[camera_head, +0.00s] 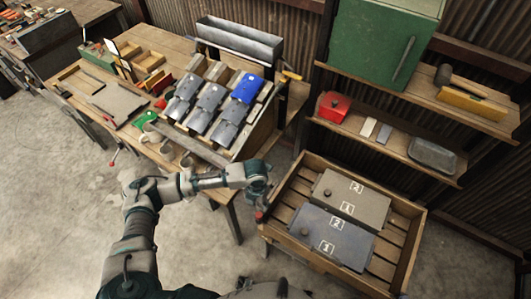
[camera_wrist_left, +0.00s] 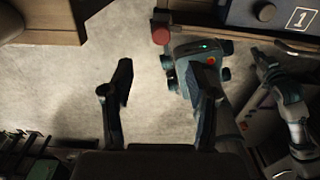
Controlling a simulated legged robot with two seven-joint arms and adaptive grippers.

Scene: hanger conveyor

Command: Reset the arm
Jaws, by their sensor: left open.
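My left arm (camera_head: 215,180) reaches from the lower left across the middle of the head view. Its gripper (camera_head: 261,201) hangs beside the left edge of the wooden crate (camera_head: 415,240). In the left wrist view the two dark fingers of this gripper (camera_wrist_left: 163,92) stand apart, with bare floor showing between them and nothing held. My right gripper cannot be made out in either view.
Two grey numbered panels (camera_head: 352,196) (camera_head: 331,237) lie in the crate. A workbench (camera_head: 172,55) with grey and blue pieces on a sloped rack stands behind left. Shelves with a green cabinet (camera_head: 384,45) are at right. Concrete floor (camera_head: 50,220) is clear at left.

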